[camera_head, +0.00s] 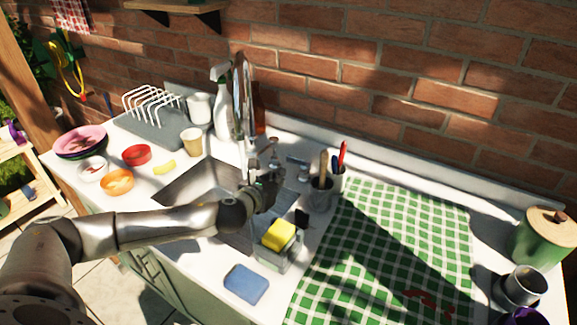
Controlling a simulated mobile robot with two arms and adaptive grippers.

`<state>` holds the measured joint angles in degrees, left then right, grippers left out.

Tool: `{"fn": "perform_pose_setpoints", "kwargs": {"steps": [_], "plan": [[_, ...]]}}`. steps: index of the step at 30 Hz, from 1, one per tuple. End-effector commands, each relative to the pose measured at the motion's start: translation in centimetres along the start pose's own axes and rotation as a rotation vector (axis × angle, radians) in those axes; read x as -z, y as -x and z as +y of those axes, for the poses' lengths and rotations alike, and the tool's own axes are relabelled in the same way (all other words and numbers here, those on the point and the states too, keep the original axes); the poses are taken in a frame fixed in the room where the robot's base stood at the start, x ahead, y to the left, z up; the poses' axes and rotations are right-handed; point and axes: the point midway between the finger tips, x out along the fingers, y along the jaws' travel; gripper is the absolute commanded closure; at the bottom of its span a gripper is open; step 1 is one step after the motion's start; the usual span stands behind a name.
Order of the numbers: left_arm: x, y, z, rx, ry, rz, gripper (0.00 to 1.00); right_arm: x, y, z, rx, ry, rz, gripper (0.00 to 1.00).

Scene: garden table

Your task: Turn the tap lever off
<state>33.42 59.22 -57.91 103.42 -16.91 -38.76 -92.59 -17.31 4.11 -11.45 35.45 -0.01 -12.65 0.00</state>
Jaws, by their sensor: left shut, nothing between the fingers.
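The tall chrome tap (238,98) stands behind the sink (195,184), its neck curving upward. A small metal piece that looks like the tap lever (274,147) shows to the right of the tap's base, just above my gripper. My left gripper (271,178) is over the right part of the sink, shut and empty. It is close to the lever, but I cannot tell whether they touch. My arm and gripper hide part of the sink and the lever's lower part. My right gripper is not in view.
A yellow sponge (278,235) in a holder, a utensil cup (320,192) and a spray bottle (221,110) stand close around the sink. A blue sponge (246,284) lies in front. Bowls and a dish rack (160,122) are left; a green checked cloth (390,250) covers the right.

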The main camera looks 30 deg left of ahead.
Motion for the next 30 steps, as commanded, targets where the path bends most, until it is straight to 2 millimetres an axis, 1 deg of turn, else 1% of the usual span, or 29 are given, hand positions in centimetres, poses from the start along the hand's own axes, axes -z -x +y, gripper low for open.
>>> {"fn": "perform_pose_setpoints", "kwargs": {"steps": [1,6,13,19,30], "plan": [[-0.1,-0.8,-0.1,0.0,0.002,0.0,1.0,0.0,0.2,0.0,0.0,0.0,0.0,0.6],[-0.1,-3.2,-0.1,0.0,0.002,0.0,1.0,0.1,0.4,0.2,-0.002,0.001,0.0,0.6],[-1.0,-5.6,-0.1,0.0,0.001,0.0,1.0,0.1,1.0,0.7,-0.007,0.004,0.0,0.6],[-1.2,-6.5,-0.1,0.001,0.0,0.001,1.0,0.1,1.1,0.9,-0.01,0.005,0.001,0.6],[-1.2,-6.6,0.0,0.0,0.0,0.001,1.0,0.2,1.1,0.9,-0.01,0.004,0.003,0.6]]}}
